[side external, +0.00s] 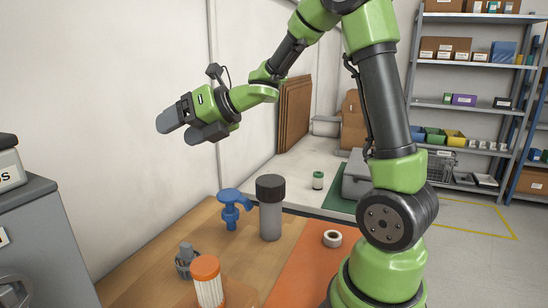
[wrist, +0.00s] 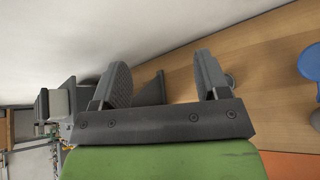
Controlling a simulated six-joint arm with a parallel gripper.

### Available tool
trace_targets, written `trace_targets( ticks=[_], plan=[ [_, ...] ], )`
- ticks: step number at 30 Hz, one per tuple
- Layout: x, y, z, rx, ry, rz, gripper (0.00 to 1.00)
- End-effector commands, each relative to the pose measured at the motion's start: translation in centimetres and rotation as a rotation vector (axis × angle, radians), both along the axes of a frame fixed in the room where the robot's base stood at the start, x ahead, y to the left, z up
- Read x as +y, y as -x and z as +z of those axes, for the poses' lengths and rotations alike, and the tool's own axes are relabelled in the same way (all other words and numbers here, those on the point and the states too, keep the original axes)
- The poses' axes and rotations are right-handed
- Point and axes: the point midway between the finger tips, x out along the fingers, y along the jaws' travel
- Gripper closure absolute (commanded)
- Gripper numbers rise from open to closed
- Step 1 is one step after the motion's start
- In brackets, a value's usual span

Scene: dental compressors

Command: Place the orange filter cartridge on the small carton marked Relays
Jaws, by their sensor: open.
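The orange filter cartridge (side external: 208,287) has an orange cap and a pale pleated body. It stands upright at the front edge of the wooden bench in the side view, cut off by the frame's bottom. A brown, box-like surface (side external: 240,294) shows beside it; no Relays marking is readable, and I cannot tell whether the cartridge stands on it or before it. My gripper (side external: 174,121) is raised well above the bench, up and left of the cartridge. In the wrist view my gripper (wrist: 163,82) is open, with nothing between its fingers. The cartridge is not visible there.
A blue fitting (side external: 230,210), a grey dark-capped cylinder (side external: 271,210), a grey clamp-like part (side external: 186,262) and a tape roll (side external: 332,239) stand around the cartridge. An orange mat (side external: 300,270) lies right. A grey cabinet (side external: 45,235) stands left. Air around my gripper is clear.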

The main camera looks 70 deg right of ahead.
Motion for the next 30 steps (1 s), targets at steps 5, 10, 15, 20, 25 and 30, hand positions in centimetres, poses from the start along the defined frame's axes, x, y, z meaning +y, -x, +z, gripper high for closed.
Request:
trace_targets(
  ticks=[5, 10, 15, 20, 25, 30],
  plan=[
    [-1.1, 4.0, 5.3, 0.028, -0.678, -0.717, 0.32],
    [0.7, 11.5, 4.8, 0.161, -1.483, -1.281, 0.32],
    [5.1, 18.2, 2.4, 0.44, -2.075, -1.707, 0.32],
    [8.0, 21.5, 1.4, 0.649, -2.292, -1.941, 0.32],
    [8.6, 22.1, 1.2, -0.693, 2.318, 1.992, 0.32],
    [8.6, 22.1, 1.2, -0.691, 2.322, 1.994, 0.32]
  ],
)
